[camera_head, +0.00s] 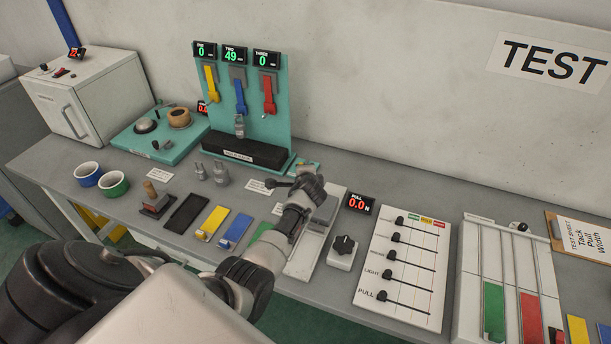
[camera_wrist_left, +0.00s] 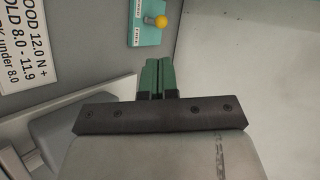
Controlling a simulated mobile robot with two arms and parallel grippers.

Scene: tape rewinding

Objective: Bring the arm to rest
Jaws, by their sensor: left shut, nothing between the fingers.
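My left arm comes in from the lower left in the head view and reaches over the middle of the bench (camera_head: 130,178). My left gripper (camera_head: 308,172) is at its far end, in front of the teal rack's right foot; its fingertips are small and hard to make out there. In the left wrist view the gripper's two green fingers (camera_wrist_left: 158,78) are together, with nothing between them. A small teal plate with a yellow ball knob (camera_wrist_left: 148,28) lies beyond the fingertips. My right gripper is not in view.
A teal rack (camera_head: 275,115) with coloured hooks stands behind the gripper. A black knob box (camera_head: 342,252), a slider panel (camera_head: 403,270) and a pull display (camera_head: 360,203) are to its right. Blue and green rolls (camera_head: 113,184), small weights (camera_head: 221,174) and coloured strips (camera_head: 211,222) lie left.

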